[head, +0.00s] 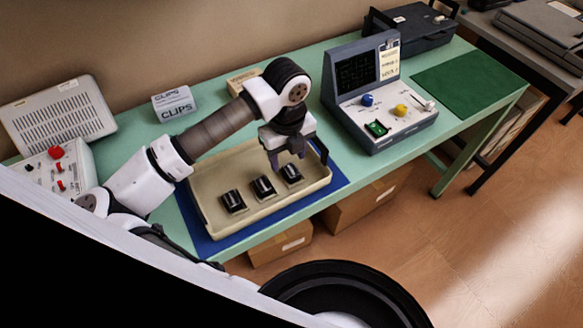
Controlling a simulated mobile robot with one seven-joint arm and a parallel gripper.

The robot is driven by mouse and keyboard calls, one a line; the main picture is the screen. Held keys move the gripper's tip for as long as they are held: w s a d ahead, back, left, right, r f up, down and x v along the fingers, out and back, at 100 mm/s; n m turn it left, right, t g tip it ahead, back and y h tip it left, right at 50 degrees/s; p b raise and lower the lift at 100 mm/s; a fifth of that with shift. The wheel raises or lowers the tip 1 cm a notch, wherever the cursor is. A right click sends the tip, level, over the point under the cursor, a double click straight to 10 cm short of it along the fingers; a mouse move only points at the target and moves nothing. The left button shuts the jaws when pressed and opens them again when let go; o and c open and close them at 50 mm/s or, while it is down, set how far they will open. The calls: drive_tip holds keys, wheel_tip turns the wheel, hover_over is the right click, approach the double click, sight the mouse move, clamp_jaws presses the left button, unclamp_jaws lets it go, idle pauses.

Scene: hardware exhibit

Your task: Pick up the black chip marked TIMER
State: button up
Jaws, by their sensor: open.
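Three black chips stand in a row in a beige tray (205,213) in the head view: a left chip (233,202), a middle chip (263,187) and a right chip (291,174). Their markings are too small to read, so I cannot tell which one says TIMER. My gripper (288,160) is open and points down over the right part of the tray. Its fingertips are close above or just behind the right chip. I cannot tell whether they touch it. Nothing shows between the fingers.
The tray lies on a blue mat (212,247) on a green table (135,130). A console (390,110) with knobs stands to the right. A dark green mat (470,80) at far right is clear.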

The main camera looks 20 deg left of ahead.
drive_tip(key=shift+f, duration=1.3)
drive_tip(key=c, duration=1.1)
